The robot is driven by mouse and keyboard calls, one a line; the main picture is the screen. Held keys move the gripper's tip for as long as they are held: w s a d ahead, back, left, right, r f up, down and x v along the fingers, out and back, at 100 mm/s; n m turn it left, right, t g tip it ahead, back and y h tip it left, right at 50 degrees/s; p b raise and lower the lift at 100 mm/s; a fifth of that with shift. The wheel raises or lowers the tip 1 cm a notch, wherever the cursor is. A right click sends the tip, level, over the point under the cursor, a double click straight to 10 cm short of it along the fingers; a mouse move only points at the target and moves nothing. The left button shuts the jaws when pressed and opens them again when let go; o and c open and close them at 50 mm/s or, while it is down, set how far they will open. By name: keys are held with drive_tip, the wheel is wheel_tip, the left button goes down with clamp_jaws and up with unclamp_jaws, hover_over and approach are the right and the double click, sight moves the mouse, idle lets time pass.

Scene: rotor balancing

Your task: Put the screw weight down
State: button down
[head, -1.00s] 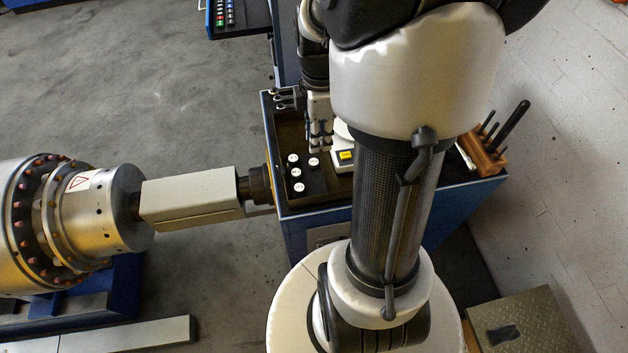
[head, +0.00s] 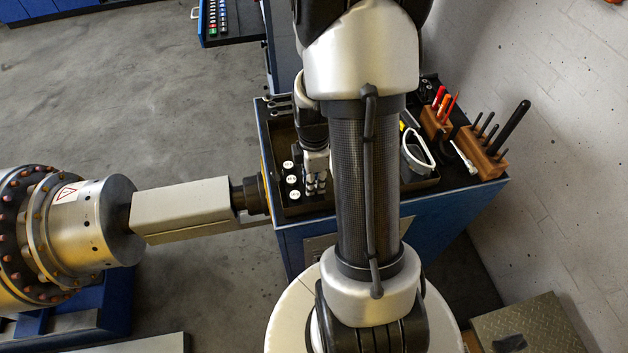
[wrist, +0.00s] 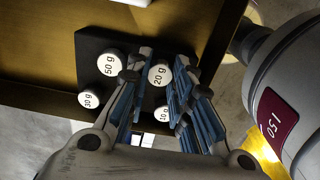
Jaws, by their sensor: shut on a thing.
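My gripper (wrist: 163,70) is shut on the white-topped weight marked 20 g (wrist: 160,74), with blue-padded fingers on either side of it. In the wrist view the 20 g weight is over the dark block (wrist: 92,48); I cannot tell whether it is seated or slightly raised. The 50 g weight (wrist: 111,64) and 30 g weight (wrist: 91,100) are on the block to its left. The 10 g weight (wrist: 161,114) is partly hidden by the fingers. In the head view my gripper (head: 316,182) points down just right of the white-topped weights (head: 291,180).
The block is in a tray on the blue cart (head: 430,222). Wooden holders with red-handled tools (head: 436,122) and black tools (head: 484,160) stand at the right. A large metal rotor (head: 75,225) is at the left. My arm hides the middle of the cart.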

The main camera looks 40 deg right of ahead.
drive_tip(key=shift+r, duration=0.1)
drive_tip(key=c, duration=1.4)
unclamp_jaws()
wheel_tip(320, 180, up, 12)
drive_tip(key=p, duration=0.3)
drive_tip(key=s+a+r+m+t, duration=0.2)
drive_tip(key=a+r+m, duration=0.3)
drive_tip(key=a+r, duration=0.6)
drive_tip(key=s+a+r+m+t, duration=0.1)
drive_tip(key=s+a+m, duration=0.1)
drive_tip(key=a, duration=0.1)
drive_tip(key=s+a+r+m, duration=0.2)
drive_tip(key=s+a, duration=0.1)
drive_tip(key=s+a+r+m+t, duration=0.1)
drive_tip(key=s+a+m, duration=0.1)
drive_tip(key=a, duration=0.1)
drive_tip(key=shift+s+a+r+m+t, duration=0.15)
drive_tip(key=shift+s+r+m+t, duration=0.05)
drive_tip(key=shift+m+t, duration=0.1)
